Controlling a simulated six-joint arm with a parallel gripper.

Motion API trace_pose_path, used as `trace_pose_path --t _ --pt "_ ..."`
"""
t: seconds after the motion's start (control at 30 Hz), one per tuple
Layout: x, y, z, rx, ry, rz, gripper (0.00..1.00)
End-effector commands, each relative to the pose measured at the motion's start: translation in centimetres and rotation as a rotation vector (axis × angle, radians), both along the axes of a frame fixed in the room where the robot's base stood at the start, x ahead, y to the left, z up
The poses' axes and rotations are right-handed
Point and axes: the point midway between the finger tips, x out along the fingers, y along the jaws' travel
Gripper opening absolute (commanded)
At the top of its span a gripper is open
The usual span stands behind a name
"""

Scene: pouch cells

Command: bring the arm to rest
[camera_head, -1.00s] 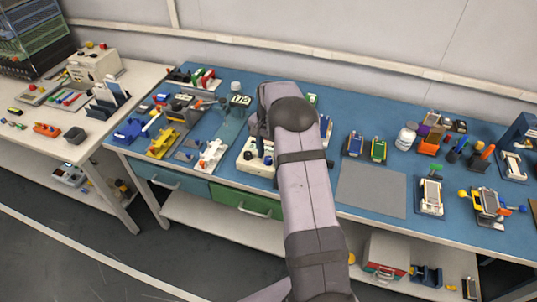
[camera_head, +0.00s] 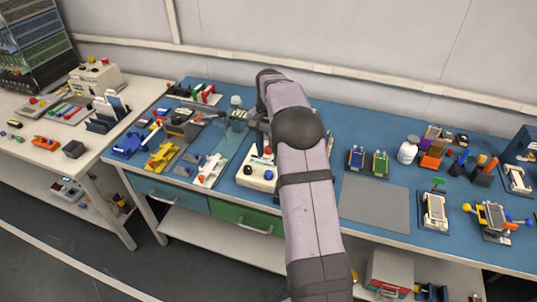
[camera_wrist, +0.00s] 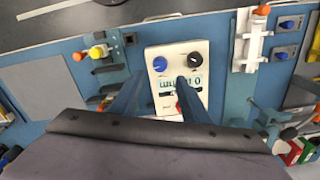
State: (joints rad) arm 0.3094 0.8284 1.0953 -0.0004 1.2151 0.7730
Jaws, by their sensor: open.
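My gripper (camera_wrist: 161,80) is open in the wrist view, its two dark blue fingers apart with nothing seen between them. Below it lies a white meter box (camera_wrist: 178,75) with a blue knob, a black knob, a small display and a red part. The fingers overlap the lower part of the box in this view; I cannot tell the height between them. In the head view my arm rises over the middle of the blue bench (camera_head: 240,143), and the meter box (camera_head: 257,172) shows just left of it. The fingertips are hard to make out there.
A grey mat (camera_head: 374,205) lies bare right of the arm. Blue and green pouch-cell holders (camera_head: 368,160) stand behind it. Yellow and blue fixtures (camera_head: 163,154) crowd the left. A white bottle (camera_head: 408,150) and several fixtures stand at right.

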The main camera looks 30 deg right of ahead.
Motion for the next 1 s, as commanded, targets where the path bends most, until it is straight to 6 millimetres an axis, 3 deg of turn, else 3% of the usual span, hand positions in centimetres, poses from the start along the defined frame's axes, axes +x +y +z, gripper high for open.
trace_pose_path --t 0.27,0.47,0.77,1.0 --pt "-0.2 0.3 0.1 0.0 0.0 0.013 0.42" --pt "-1.8 2.5 1.0 0.0 0.0 0.116 0.42" --pt "-8.8 8.6 2.3 -0.001 -0.001 0.437 0.42" --pt "-16.9 12.9 2.0 -0.003 -0.001 0.717 0.42"
